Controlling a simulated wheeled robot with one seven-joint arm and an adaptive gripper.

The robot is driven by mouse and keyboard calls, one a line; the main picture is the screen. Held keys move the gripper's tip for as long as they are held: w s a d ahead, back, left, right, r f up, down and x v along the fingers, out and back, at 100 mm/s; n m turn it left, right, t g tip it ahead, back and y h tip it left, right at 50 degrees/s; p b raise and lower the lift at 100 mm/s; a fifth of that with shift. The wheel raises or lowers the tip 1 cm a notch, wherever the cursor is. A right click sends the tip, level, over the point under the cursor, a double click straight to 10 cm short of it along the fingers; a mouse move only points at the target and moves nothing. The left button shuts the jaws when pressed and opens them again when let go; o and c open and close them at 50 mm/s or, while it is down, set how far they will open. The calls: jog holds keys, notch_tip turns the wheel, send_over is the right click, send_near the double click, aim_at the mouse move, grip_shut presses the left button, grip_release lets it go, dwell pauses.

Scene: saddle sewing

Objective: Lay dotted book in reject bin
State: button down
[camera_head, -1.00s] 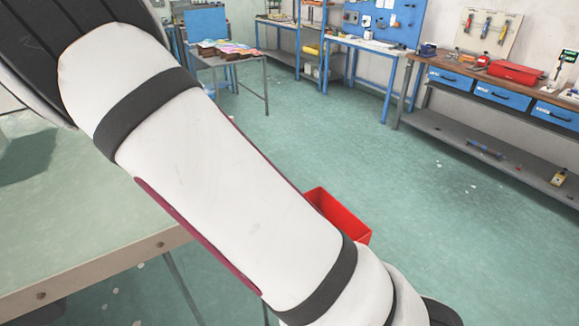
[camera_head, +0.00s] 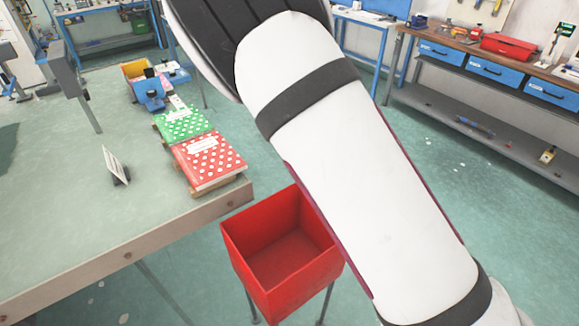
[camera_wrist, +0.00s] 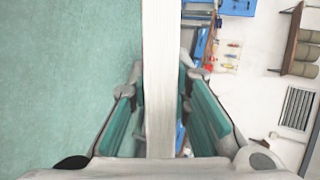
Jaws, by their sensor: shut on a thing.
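In the wrist view my gripper (camera_wrist: 160,90) is shut on a thin book (camera_wrist: 158,40), seen edge-on as a pale block of pages. Its cover is turned out of sight, so I cannot tell its pattern. An open red bin (camera_head: 285,250), apparently empty, stands on legs beside the table corner in the head view. My arm crosses in front of its right side. A red book with white dots (camera_head: 208,158) and a green book with white dots (camera_head: 184,122) lie on the table. My gripper is outside the head view.
The pale green table (camera_head: 70,210) has a small upright card (camera_head: 116,166) near the books. A workbench (camera_head: 480,65) with blue drawers stands at right. Floor between is mostly clear.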

jog(key=s+a+m+g+y+p, duration=0.3)
jog(key=s+a+g, duration=0.8)
jog(key=s+a, duration=0.4)
jog(key=shift+s+a+g+y+p, duration=0.25)
jog(key=shift+y+p, duration=0.35)
jog(key=shift+y, duration=0.5)
jog(key=shift+w, duration=0.1)
jog(key=shift+r, duration=0.15)
notch_tip(320, 180, down, 28)
jog(key=b, duration=0.5)
dwell(0.5)
